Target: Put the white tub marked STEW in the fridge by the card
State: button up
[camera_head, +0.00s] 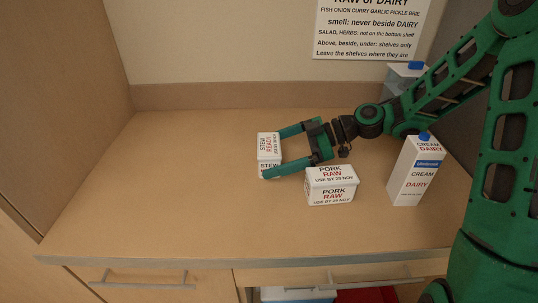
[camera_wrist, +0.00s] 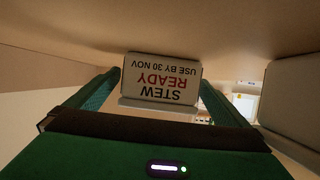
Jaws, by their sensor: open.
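The white tub marked STEW READY (camera_head: 268,145) stands on the wooden counter. Its lid shows upside down in the wrist view (camera_wrist: 161,80), reading USE BY 30 NOV. My gripper (camera_head: 271,153) reaches in from the right and is open, with one finger at the far side of the tub and one at its near side. In the wrist view the tub lies between the two fingers; I cannot tell whether they touch it. The card (camera_head: 370,30) hangs on the back wall, its top cut off; it says smell items never go beside DAIRY. No fridge interior shows in the head view.
A white PORK RAW tub (camera_head: 331,186) stands close to my gripper's near finger. A CREAM DAIRY carton (camera_head: 413,172) stands right of it. Another blue-capped container (camera_head: 403,75) is partly behind my arm. The counter's left (camera_head: 150,190) is clear.

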aim_at(267, 143)
jog(key=shift+x, duration=0.8)
jog(key=c, duration=1.3)
jog(key=shift+r, duration=0.1)
jog(key=shift+r, duration=0.55)
notch_tip(267, 143, up, 3)
jog(key=shift+f, duration=0.1)
jog(key=s+a+r, duration=0.6)
jog(key=a+r, duration=0.1)
jog(key=a, duration=0.3)
